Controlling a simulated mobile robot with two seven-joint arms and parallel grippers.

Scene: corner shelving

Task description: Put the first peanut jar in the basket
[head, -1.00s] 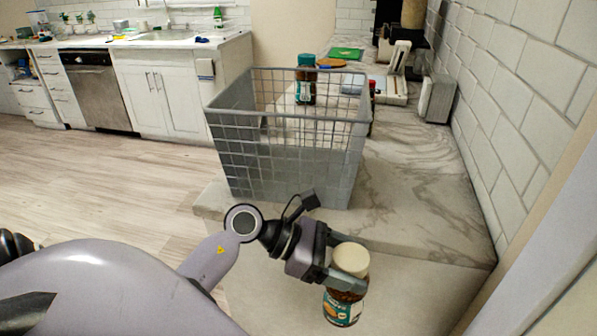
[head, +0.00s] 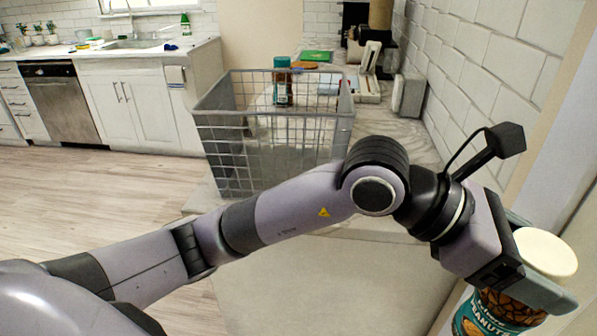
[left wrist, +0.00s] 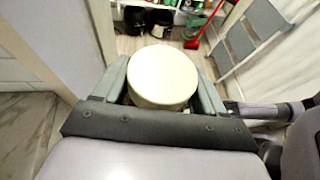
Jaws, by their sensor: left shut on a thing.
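The peanut jar (head: 488,314) has a cream lid and a teal label and shows at the lower right of the head view. My left gripper (head: 540,275) is shut on it just below the lid, and the jar is slightly tilted in the picture. In the left wrist view the jar's lid (left wrist: 163,77) sits between the two fingers. The grey wire basket (head: 270,155) stands on the marble counter, left of and beyond the gripper. My right gripper is not in view.
A jar with a teal lid (head: 282,82) shows behind the basket's far rim; whether it is inside I cannot tell. A tiled wall (head: 480,75) bounds the right.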

